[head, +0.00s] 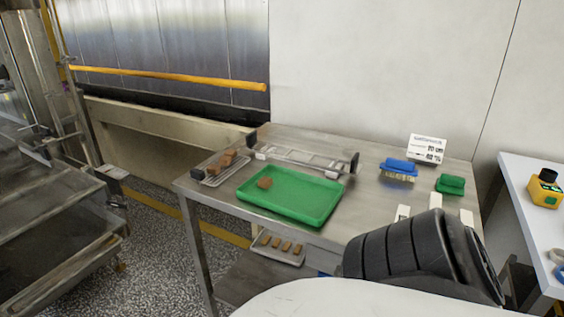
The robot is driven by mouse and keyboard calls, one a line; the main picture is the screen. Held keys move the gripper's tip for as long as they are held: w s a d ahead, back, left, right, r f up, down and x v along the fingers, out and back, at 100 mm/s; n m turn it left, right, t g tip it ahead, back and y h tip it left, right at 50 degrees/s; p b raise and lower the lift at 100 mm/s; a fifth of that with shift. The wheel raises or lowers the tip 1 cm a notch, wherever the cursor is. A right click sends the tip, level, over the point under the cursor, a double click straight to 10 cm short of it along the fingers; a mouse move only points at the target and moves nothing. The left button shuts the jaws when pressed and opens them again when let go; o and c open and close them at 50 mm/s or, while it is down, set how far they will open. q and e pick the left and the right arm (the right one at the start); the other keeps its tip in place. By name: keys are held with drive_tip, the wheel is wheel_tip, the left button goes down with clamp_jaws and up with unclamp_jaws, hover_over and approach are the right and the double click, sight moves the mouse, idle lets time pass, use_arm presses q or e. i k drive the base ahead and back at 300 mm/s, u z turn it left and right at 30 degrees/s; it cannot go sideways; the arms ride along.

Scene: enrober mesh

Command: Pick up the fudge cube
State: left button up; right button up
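Several more brown pieces (222,161) sit on a small metal tray at the table's left end. My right gripper (435,215) is at the table's right front, partly hidden behind my black ribbed wrist. Its two pale fingertips show apart, with no object seen between them. It is well to the right of the green tray and the cube. My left gripper is out of view.
A metal rack (300,160) stands behind the green tray. A blue brush (399,168), a green block-shaped item (450,185) and a white sign (427,149) are at the back right. A lower-shelf tray (279,252) holds several brown bars. The metal table (372,205) is bare right of the green tray.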

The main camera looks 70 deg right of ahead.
sight(233, 153)
drive_tip(key=k, duration=0.5)
drive_tip(key=z, duration=0.85)
